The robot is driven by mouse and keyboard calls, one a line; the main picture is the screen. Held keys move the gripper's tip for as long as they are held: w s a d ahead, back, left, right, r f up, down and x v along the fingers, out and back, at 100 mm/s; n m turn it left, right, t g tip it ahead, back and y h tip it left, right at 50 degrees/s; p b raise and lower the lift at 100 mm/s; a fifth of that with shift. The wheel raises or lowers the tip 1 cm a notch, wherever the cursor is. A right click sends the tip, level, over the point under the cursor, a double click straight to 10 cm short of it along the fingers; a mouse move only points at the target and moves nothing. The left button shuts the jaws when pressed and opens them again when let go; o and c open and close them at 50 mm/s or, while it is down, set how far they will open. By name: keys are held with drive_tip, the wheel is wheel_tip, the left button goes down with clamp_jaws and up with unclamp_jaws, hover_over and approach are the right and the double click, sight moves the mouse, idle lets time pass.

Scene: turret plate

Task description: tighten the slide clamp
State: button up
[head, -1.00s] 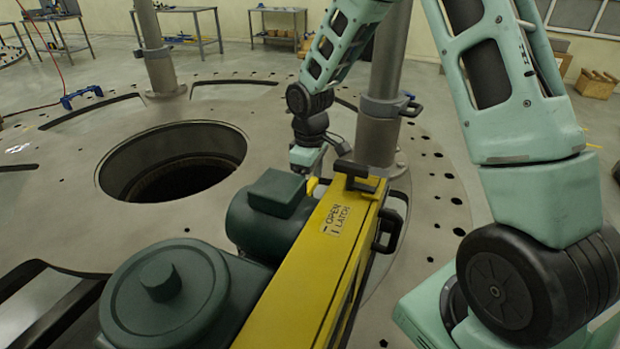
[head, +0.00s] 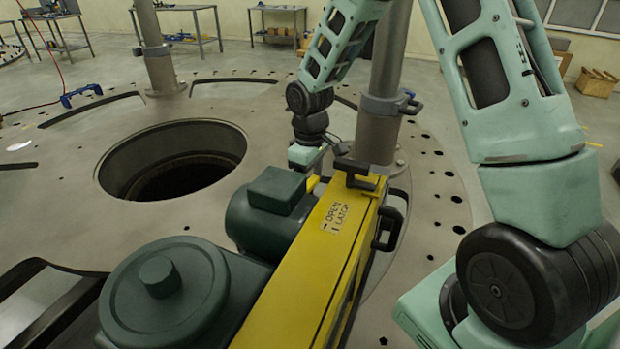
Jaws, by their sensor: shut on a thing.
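A long yellow beam (head: 305,285) with an "OPEN LATCH" label runs from the bottom of the head view toward the middle. A small yellow piece (head: 312,184), which looks like the slide clamp's handle, shows at the left of its far end. My gripper (head: 308,170) points down there, behind a dark green motor housing (head: 270,205). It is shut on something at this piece. The fingertips and most of the clamp are hidden, so the exact grip cannot be seen.
A dark block (head: 358,175) and black handle (head: 388,230) sit on the beam. A grey post (head: 384,110) with a collar stands just behind my gripper. A round hole (head: 175,175) opens in the plate at left. Workbenches (head: 278,25) stand at the back.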

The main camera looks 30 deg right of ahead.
drive_tip(key=m, duration=0.4)
drive_tip(key=shift+b, duration=0.3)
drive_tip(key=m, duration=0.4)
drive_tip(key=shift+r+m, duration=0.1)
drive_tip(key=shift+m, duration=0.3)
drive_tip(key=m+p, duration=0.1)
drive_tip(key=m, duration=0.3)
drive_tip(key=shift+w, duration=0.1)
drive_tip(key=shift+m+p, duration=0.55)
drive_tip(key=shift+m, duration=1.25)
drive_tip(key=o, duration=1)
wheel_tip(320, 180, up, 17)
drive_tip(key=shift+r+b, duration=0.15)
drive_tip(key=shift+b, duration=0.9)
